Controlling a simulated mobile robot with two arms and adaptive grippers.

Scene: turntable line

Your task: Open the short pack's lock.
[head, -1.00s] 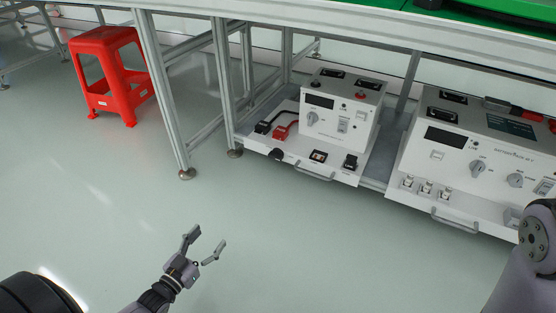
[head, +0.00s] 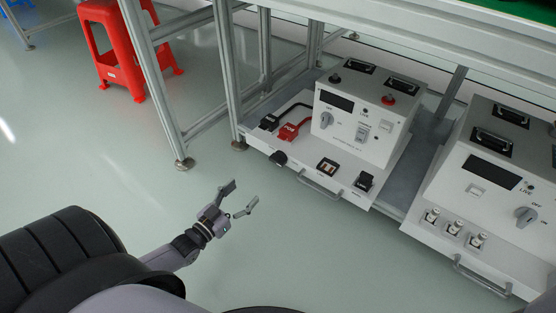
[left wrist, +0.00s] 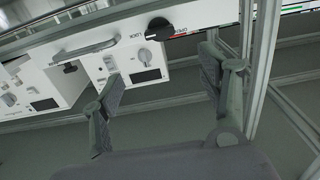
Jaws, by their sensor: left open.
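The short pack (head: 357,120) is the smaller white box with a display and switches, standing on a white drawer base (head: 315,180) under the bench. Its lock is a black knob (head: 279,158) at the left end of the drawer's front. In the left wrist view the black knob (left wrist: 159,27) shows beside lettering, above the space between my fingers. My left gripper (head: 241,198) is open and empty, in front of and below the knob, apart from it. Its two fingers also show in the left wrist view (left wrist: 160,68). My right gripper is out of view.
A longer white pack (head: 490,170) stands to the right, with a front handle. The short pack's drawer has a handle (head: 320,186) and red and black connectors (head: 290,130). Bench legs (head: 153,80) stand at left; a red stool (head: 118,50) is behind. The floor in front is clear.

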